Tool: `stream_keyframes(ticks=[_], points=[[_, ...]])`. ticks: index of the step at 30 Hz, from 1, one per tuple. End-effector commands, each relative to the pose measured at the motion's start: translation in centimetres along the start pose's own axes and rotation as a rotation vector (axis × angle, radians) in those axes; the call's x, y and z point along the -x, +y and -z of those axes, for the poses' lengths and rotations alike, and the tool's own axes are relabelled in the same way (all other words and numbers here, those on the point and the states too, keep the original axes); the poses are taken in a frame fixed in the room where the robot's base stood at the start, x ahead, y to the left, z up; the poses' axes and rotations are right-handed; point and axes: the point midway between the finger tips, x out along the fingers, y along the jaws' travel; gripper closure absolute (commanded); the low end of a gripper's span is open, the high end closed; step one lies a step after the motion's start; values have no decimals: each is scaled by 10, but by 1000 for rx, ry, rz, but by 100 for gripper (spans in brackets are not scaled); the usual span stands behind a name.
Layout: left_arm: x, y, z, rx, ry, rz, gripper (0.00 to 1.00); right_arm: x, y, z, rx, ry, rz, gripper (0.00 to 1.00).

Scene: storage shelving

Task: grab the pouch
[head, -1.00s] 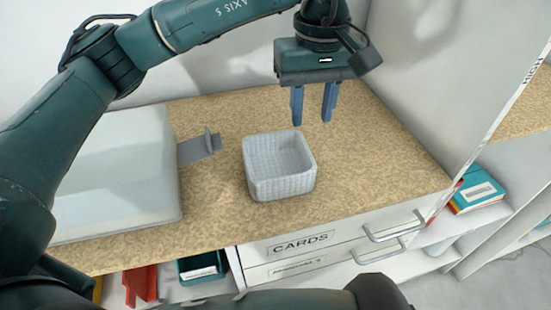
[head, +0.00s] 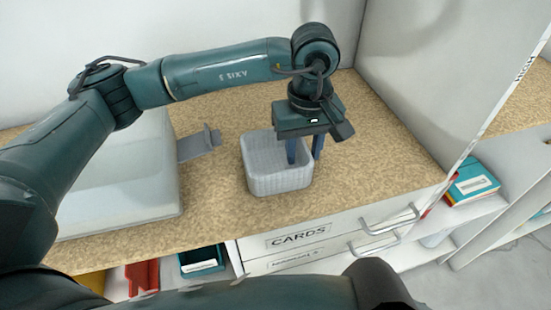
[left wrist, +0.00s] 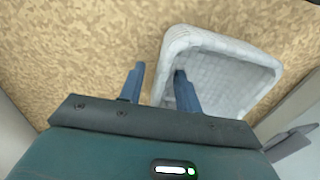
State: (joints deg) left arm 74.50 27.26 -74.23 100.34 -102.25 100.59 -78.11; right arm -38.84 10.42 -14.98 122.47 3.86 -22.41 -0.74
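A white woven, open-topped container (head: 275,184) stands upright on the speckled counter, near its front edge. It is the only pouch-like thing I see, and it looks empty where its inside shows. My left gripper (head: 304,156) points down over its right wall with the fingers apart. One finger is inside the container and the other is outside the wall. The left wrist view also shows the open left gripper (left wrist: 159,70) straddling the rim of the container (left wrist: 225,42). I cannot tell whether the fingers touch the wall. My right gripper is not in view.
A pale box-like object (head: 125,180) and a grey bracket (head: 200,146) are left of the container. A white upright panel (head: 430,80) borders the counter on the right. A drawer labelled CARDS (head: 310,234) is below. The counter behind the container has free room.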

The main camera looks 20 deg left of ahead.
Motion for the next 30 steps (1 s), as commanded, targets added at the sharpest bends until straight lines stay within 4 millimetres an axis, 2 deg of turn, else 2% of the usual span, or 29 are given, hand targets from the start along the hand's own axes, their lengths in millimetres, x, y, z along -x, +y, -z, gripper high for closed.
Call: stream_keyframes(ticks=[2,14,26,30], points=[[0,0,0,0,0,0,66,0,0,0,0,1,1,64],[0,0,0,0,-1,1,99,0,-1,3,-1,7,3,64],[1,0,0,0,0,0,100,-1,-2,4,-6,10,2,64],[13,1,0,0,2,-1,100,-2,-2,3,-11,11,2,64]])
